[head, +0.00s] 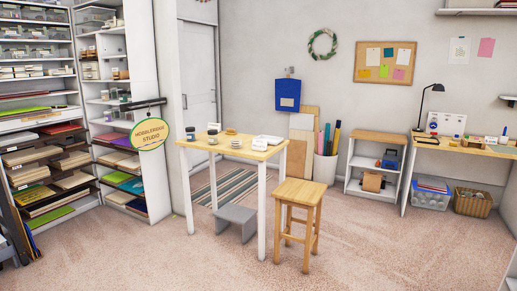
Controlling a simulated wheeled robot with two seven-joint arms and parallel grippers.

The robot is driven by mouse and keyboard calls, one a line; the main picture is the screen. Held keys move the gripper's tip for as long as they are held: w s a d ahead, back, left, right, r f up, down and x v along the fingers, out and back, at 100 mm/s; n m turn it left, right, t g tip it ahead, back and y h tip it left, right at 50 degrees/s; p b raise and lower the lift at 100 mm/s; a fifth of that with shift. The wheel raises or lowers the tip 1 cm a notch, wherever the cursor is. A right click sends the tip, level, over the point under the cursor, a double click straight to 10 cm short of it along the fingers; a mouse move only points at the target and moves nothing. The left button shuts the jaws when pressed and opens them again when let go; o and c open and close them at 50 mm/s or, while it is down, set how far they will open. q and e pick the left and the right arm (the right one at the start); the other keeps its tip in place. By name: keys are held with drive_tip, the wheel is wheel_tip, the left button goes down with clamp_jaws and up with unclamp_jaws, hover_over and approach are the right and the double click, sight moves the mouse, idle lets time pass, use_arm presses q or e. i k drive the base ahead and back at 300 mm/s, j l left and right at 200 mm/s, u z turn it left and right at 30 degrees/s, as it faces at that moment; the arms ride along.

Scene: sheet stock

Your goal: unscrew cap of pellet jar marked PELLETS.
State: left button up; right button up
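No jar with a readable PELLETS marking shows in the head view. Neither of my grippers is in view.
A round sign (149,134) hangs by the shelves (148,60). A desk (460,148) is far right. Carpet (150,260) in front is clear.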

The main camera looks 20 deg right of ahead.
sight(212, 140)
drive_tip(key=i+j+u, duration=0.35)
drive_tip(key=i, duration=0.5)
drive_tip(key=i+u, duration=0.35)
drive_tip(key=i, duration=0.5)
drive_tip(key=i+z, duration=0.1)
drive_tip(key=i, duration=0.4)
drive_tip(key=i+j+z, duration=0.1)
drive_tip(key=i, duration=0.35)
drive_tip(key=i+j+z, duration=0.15)
drive_tip(key=i, duration=0.3)
drive_tip(key=i+j+z, duration=0.2)
drive_tip(key=i+z, duration=0.25)
drive_tip(key=i+j+z, duration=0.35)
drive_tip(key=z, duration=0.15)
drive_tip(key=i+j+z, duration=0.3)
drive_tip(key=j+z, duration=0.15)
drive_tip(key=i+j+z, duration=0.2)
drive_tip(key=j, duration=0.2)
drive_tip(key=i+j+z, duration=0.2)
drive_tip(key=j, duration=0.2)
drive_tip(key=k, duration=0.1)
